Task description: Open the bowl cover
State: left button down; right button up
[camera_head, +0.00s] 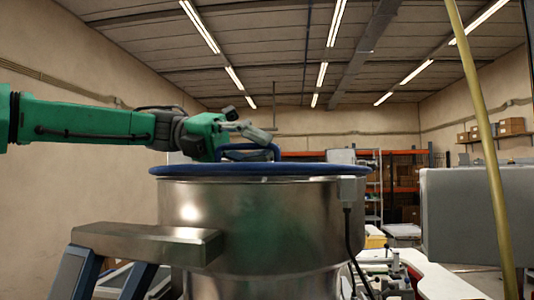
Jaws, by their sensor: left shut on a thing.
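A large shiny metal bowl (265,225) stands in the middle of the head view. A flat blue cover (310,169) lies across its top and looks level on the rim. A blue loop handle (250,146) rises from the cover. My left gripper (268,140) is at this handle, at the end of the green arm from the left, and is shut on it. The fingers partly hide the handle. My right gripper is not in view.
A metal block (145,242) juts out at the bowl's left front. A grey box (472,218) and a slanted yellow pole (484,130) stand at the right. A dark cable (350,240) hangs down the bowl's right side. Shelves (400,180) stand far behind. The air above the cover is clear.

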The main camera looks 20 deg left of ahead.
pick_arm(q)
jog(key=w+r+n, duration=0.1)
jog(key=r+n+h, duration=0.1)
jog(key=r, duration=0.1)
jog(key=w+a+r+n, duration=0.1)
jog(key=r, duration=0.1)
jog(key=shift+w+r+g, duration=0.2)
jog(key=shift+w+g, duration=0.1)
jog(key=shift+w, duration=0.05)
jog(key=shift+w+a+r+n+h, duration=0.2)
jog(key=shift+w+r+n+h, duration=0.4)
jog(key=shift+w+r+n, duration=0.4)
jog(key=shift+s+r, duration=0.1)
jog(key=shift+s, duration=0.05)
